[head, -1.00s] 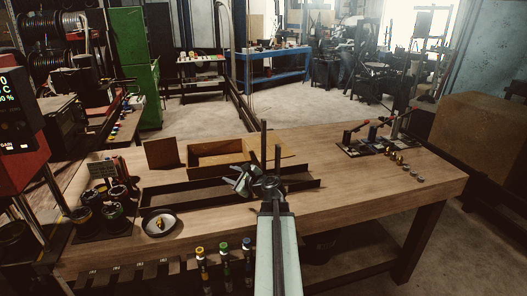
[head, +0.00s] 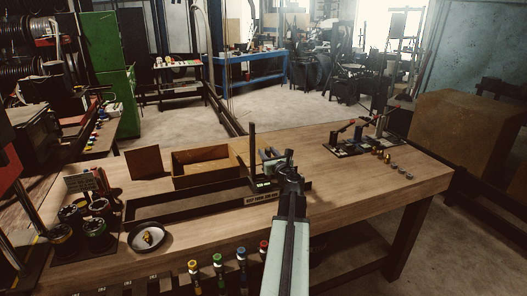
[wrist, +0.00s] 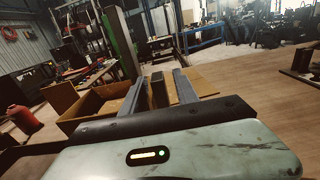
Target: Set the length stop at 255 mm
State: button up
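A long, low dark tray or guide (head: 180,204) lies along the front of the wooden bench, with a printed label at its right end. A thin dark upright post (head: 252,150) stands at that end and may belong to the length stop. My gripper (head: 271,157) is above the right end of the guide, just right of the post. In the wrist view my gripper (wrist: 158,78) has its two grey fingers apart. A dark upright block (wrist: 158,92) shows between them with gaps on both sides. No scale reading is legible.
An open wooden box (head: 205,168) stands behind the guide. A round dish (head: 148,237) and dark pots (head: 96,230) are at the left. Small fittings (head: 388,158) and a lever rack (head: 350,143) are at the right.

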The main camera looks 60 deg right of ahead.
jog(key=x, duration=0.2)
jog(key=shift+w+d, duration=0.2)
jog(key=shift+w, duration=0.1)
jog(key=shift+c, duration=0.3)
grip_shut()
dwell(0.9)
